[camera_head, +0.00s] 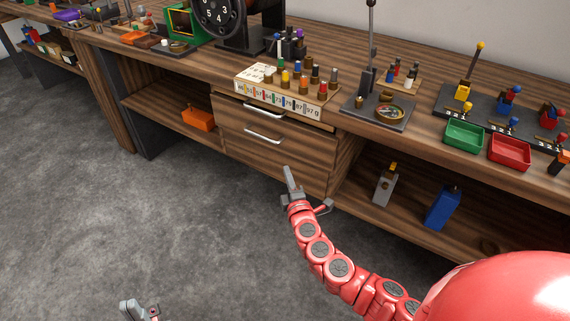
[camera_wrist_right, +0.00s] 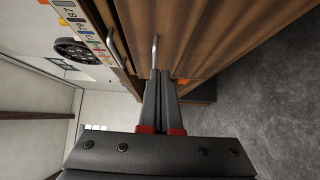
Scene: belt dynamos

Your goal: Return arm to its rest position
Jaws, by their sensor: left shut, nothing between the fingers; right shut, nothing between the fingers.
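My right arm (camera_head: 340,267) is red and reaches up from the lower right in the head view. Its gripper (camera_head: 289,178) is shut and empty, in front of the lower drawer of the wooden bench. In the right wrist view its grey fingers (camera_wrist_right: 159,85) lie together, pointing toward the drawer handles; I cannot tell whether they touch one. My left gripper (camera_head: 134,309) shows only in part at the bottom left edge of the head view, low over the grey floor. It is shut and empty, and the rest of its arm is out of view.
Two closed-looking drawers have metal handles (camera_head: 263,110) (camera_head: 262,136). The floor (camera_head: 190,225) at left is clear.

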